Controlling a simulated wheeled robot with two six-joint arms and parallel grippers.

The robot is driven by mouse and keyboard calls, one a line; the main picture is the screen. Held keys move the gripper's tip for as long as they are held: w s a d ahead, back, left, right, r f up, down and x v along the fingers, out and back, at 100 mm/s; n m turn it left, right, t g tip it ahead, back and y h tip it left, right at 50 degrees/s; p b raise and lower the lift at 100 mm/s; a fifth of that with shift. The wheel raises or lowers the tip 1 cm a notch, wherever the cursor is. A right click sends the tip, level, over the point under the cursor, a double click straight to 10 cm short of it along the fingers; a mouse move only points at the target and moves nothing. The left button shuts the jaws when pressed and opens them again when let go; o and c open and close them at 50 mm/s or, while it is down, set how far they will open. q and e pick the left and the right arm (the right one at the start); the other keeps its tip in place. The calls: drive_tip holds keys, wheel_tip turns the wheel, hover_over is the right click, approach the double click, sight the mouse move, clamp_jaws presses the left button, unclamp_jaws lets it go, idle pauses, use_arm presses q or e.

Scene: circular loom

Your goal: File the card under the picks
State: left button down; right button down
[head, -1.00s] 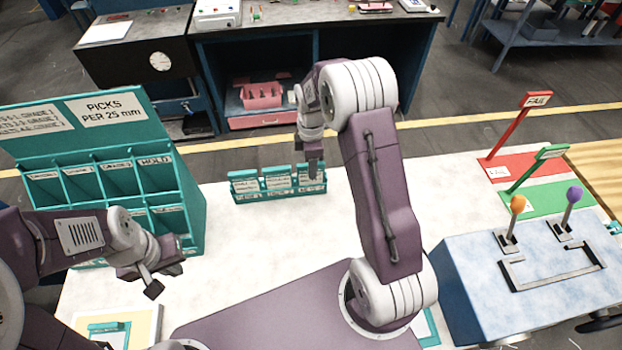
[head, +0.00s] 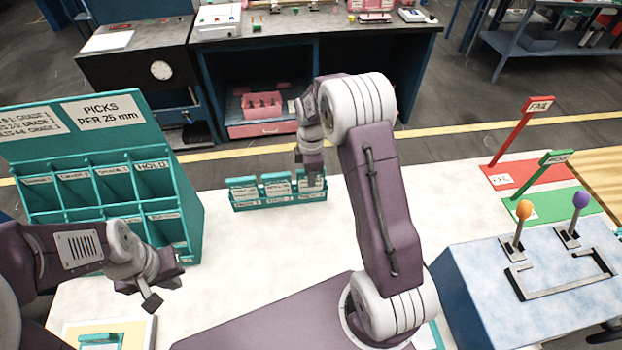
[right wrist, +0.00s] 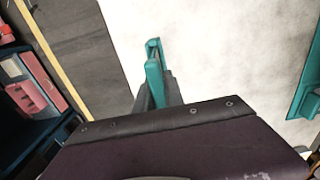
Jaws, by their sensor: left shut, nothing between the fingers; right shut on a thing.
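A small teal rack (head: 280,203) stands on the white table with three labelled teal cards side by side. My right gripper (head: 313,181) points down at the rack's right end and is shut on a teal card there. In the right wrist view the fingers (right wrist: 157,93) close around a teal piece (right wrist: 154,66); its label is hidden. A teal pigeonhole cabinet (head: 197,212) stands at the left with labelled compartments, one reading HOLD. Its sign board (head: 40,95) reads PICKS PER 25 mm and lists grades. My left gripper (head: 160,295) is shut and empty before the cabinet.
A blue box with levers (head: 465,290) stands at the right. Red (head: 520,173) and green (head: 570,200) mats with flag posts lie behind it. A yellow-edged pad (head: 150,335) lies at the front left. The table between the rack and cabinet is clear.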

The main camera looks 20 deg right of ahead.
drive_tip(key=shift+r+p, duration=0.3)
drive_tip(key=shift+r, duration=0.2)
drive_tip(key=shift+r, duration=0.1)
wheel_tip(320, 180, up, 6)
drive_tip(key=p, duration=0.6)
drive_tip(key=shift+r, duration=0.15)
drive_tip(key=shift+f, duration=0.25)
